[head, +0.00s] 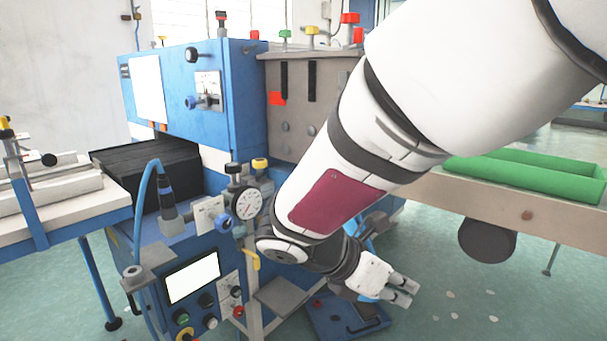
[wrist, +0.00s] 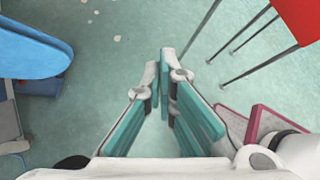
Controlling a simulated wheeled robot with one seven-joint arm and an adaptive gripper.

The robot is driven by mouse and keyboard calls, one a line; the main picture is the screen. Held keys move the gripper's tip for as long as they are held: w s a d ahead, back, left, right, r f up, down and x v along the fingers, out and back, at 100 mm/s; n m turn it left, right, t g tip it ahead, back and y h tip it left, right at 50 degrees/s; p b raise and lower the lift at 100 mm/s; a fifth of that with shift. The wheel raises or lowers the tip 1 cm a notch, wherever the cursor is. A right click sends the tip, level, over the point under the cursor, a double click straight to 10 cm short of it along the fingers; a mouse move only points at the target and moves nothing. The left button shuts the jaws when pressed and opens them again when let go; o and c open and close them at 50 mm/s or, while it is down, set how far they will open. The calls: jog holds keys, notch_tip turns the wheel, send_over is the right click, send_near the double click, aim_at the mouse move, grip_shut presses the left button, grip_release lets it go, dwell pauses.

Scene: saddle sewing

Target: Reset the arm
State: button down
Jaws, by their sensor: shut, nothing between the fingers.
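My gripper (head: 406,292) is at the lower middle of the head view, at the end of my white arm. It hangs low in front of the blue machine (head: 190,90), beside its right side, with floor behind the fingertips. In the wrist view the teal-padded fingers of my gripper (wrist: 168,85) come together and hold nothing. My arm crosses the head view from the upper right and hides part of the machine.
A pressure gauge (head: 246,203) and a lit screen (head: 193,278) are on the machine's front. A table with a green tray (head: 525,174) stands right. Another table (head: 70,208) stands left. The wrist view shows a red thing (wrist: 300,18) above thin legs, and open floor (wrist: 110,60).

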jog(key=s+d+r+m+g+y, duration=0.2)
jog(key=s+d+m, duration=0.2)
jog(key=s+m, duration=0.35)
jog(key=s+d+r+m+g+y, duration=0.2)
jog(key=s+d+m+y, duration=0.1)
jog(key=s+m, duration=0.4)
jog(key=s+a+m+t+y, duration=0.1)
jog(key=s+a+m+y, duration=0.1)
jog(key=s+m, duration=0.35)
jog(key=s+a+m+t+y, duration=0.1)
jog(key=s+a+m+y, duration=0.1)
jog(key=s+m+y, duration=0.3)
notch_tip(320, 180, up, 27)
jog(key=s+n+t+h+p, duration=0.1)
jog(key=t+h+p, duration=0.1)
jog(key=p, duration=2.3)
jog(key=shift+d+t+p, duration=0.35)
jog(key=shift+t+p, duration=0.05)
jog(key=shift+t, duration=0.3)
